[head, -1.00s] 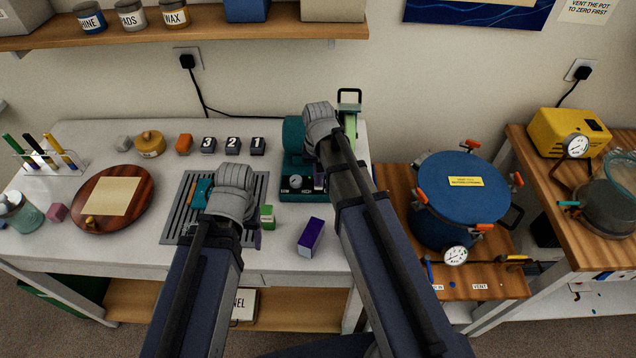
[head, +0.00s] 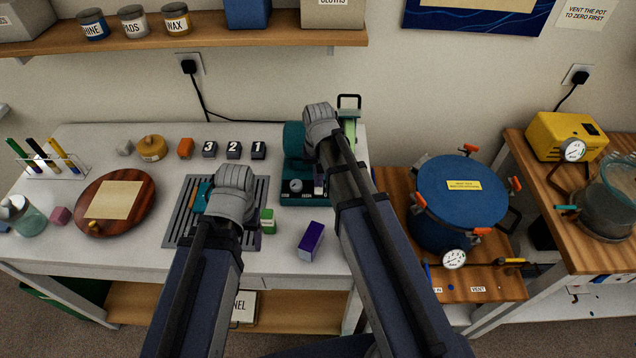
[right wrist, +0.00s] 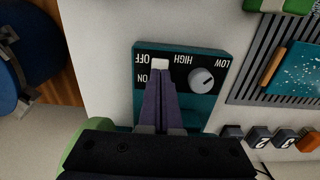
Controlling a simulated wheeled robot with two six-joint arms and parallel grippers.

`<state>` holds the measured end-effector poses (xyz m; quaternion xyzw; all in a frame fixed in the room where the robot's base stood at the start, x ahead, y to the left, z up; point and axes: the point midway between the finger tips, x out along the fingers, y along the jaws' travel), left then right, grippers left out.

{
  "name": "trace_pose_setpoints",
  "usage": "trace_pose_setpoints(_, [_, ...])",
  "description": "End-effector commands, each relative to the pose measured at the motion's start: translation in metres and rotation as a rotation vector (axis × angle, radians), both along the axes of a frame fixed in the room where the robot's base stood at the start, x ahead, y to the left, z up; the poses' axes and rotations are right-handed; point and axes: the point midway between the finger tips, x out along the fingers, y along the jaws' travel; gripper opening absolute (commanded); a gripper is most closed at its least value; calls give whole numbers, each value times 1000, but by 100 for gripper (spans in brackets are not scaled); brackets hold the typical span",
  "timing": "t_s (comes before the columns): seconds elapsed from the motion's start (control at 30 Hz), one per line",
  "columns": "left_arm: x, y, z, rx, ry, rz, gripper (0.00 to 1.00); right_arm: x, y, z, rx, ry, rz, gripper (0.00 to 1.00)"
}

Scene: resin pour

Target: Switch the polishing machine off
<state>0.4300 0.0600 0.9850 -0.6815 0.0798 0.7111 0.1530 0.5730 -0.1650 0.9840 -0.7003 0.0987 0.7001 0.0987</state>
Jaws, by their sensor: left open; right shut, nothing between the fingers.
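The teal polishing machine (head: 292,142) stands at the back right of the white bench, partly hidden by my right arm. Its front panel (right wrist: 199,104) fills the middle of the right wrist view, with OFF, ON, HIGH and LOW labels and a round knob (right wrist: 202,81). A white switch (right wrist: 160,62) shows beside the OFF label. My right gripper (right wrist: 160,72) is shut and empty, its fingertips overlapping the switch's lower edge; I cannot tell if they touch. It also shows in the head view (head: 319,184). My left gripper (head: 256,240) is open above the grille, mostly hidden by its wrist.
A slotted grille (head: 184,222) carries a teal piece. A green block (head: 267,221) and a purple box (head: 311,241) are close to my left gripper. Numbered blocks (head: 233,150) line the back. A blue pressure pot (head: 460,200) stands right of my right arm.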

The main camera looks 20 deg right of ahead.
Motion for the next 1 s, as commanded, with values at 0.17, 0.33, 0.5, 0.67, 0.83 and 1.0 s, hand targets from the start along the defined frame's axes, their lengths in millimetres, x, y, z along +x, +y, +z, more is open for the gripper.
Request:
trace_pose_setpoints(0.17, [0, 0, 18, 0, 0, -1, 70, 0, 0, 18, 0, 0, 0, 0])
trace_pose_setpoints(0.33, [0, 0, 31, 0, 0, -1, 70, 0, 0, 31, 0, 0, 0, 0])
trace_pose_setpoints(0.5, [0, 0, 44, 0, 0, -2, 70, 0, 0, 44, 0, 0, 0, 0])
trace_pose_setpoints(0.67, [0, 0, 49, 0, 0, -2, 70, 0, 0, 49, 0, 0, 0, 0])
trace_pose_setpoints(0.83, [0, 0, 47, 0, 0, -2, 70, 0, 0, 47, 0, 0, 0, 0])
trace_pose_setpoints(1.0, [0, 0, 42, 0, 0, -2, 70, -18, 16, 42, -9, 6, 63, 0])
